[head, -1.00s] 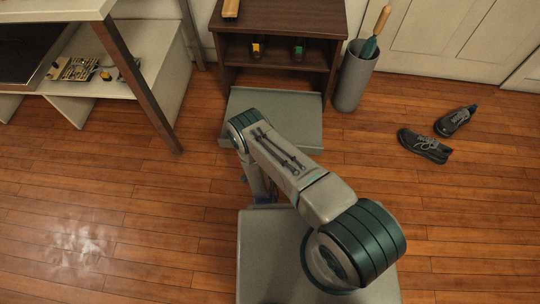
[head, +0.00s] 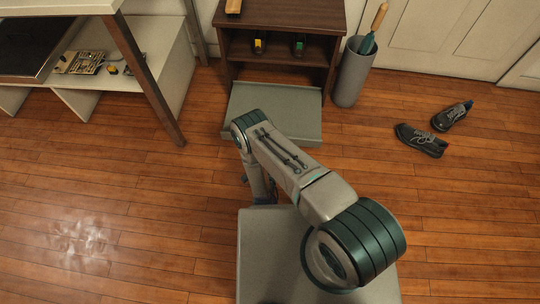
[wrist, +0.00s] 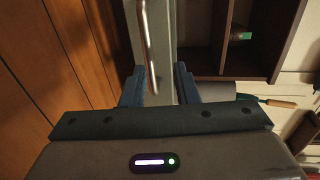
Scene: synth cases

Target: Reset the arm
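My arm (head: 295,160) reaches forward over my base in the head view, bent down at its far joint. My gripper is hidden there behind the arm and base. In the wrist view my gripper (wrist: 158,80) is open, with its two blue-grey fingers apart. Nothing is held between them. A thin metal rod (wrist: 147,45) shows beyond the fingers, with a grey surface behind it.
A grey bin (head: 352,75) and dark shoes (head: 421,140) are at right. A white desk (head: 145,60) is at left. Wood floor beside me is clear.

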